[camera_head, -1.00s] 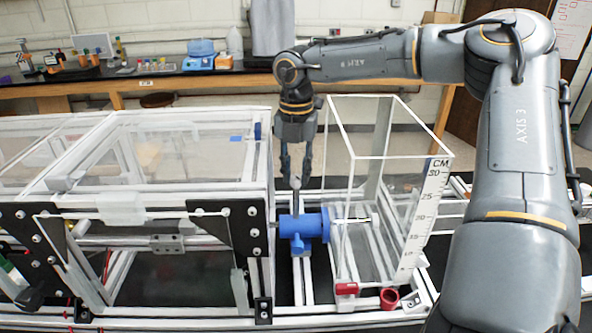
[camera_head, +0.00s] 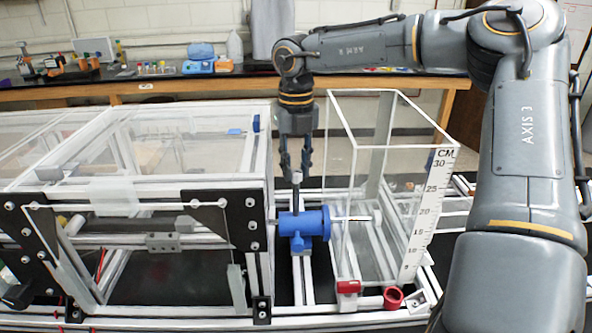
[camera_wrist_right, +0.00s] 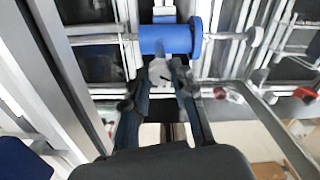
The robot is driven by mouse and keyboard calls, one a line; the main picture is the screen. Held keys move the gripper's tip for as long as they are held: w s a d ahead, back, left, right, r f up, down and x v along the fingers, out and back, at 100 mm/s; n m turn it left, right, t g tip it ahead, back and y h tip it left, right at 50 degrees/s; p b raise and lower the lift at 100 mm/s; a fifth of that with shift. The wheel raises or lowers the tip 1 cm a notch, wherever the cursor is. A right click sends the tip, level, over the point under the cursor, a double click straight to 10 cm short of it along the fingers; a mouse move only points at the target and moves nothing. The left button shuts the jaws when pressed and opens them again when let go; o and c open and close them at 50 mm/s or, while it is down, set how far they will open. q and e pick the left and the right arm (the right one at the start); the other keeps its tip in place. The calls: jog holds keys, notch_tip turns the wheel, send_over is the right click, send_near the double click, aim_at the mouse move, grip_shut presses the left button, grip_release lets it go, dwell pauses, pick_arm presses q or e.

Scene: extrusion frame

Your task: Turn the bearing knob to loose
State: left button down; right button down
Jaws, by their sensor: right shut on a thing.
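A blue cylindrical bearing housing (camera_head: 303,224) sits on the rails between the clear enclosure and the clear box. A small grey knob (camera_head: 297,179) stands upright on its top. My right gripper (camera_head: 297,174) comes down from above with its two fingers around the knob and is shut on it. In the right wrist view the blue housing (camera_wrist_right: 168,40) lies just past the fingertips, and the pale knob (camera_wrist_right: 159,70) shows between the fingers of my right gripper (camera_wrist_right: 158,76). The exact contact is too small to see. My left gripper is not in view.
A clear box (camera_head: 388,150) with a centimetre scale stands close to the right of the housing. The framed clear enclosure (camera_head: 190,185) stands close on the left. Red fittings (camera_head: 392,298) lie at the front. A bench (camera_head: 160,88) with lab items is behind.

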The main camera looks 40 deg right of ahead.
aim_at(296, 171)
jog(key=n, duration=0.4)
jog(key=shift+n+b, duration=0.3)
jog(key=shift+b, duration=0.05)
jog(key=n, duration=0.4)
jog(key=shift+n, duration=0.4)
jog(key=c, duration=1.1)
grip_release()
notch_tip(296, 171, up, 12)
jog(key=shift+f, duration=0.1)
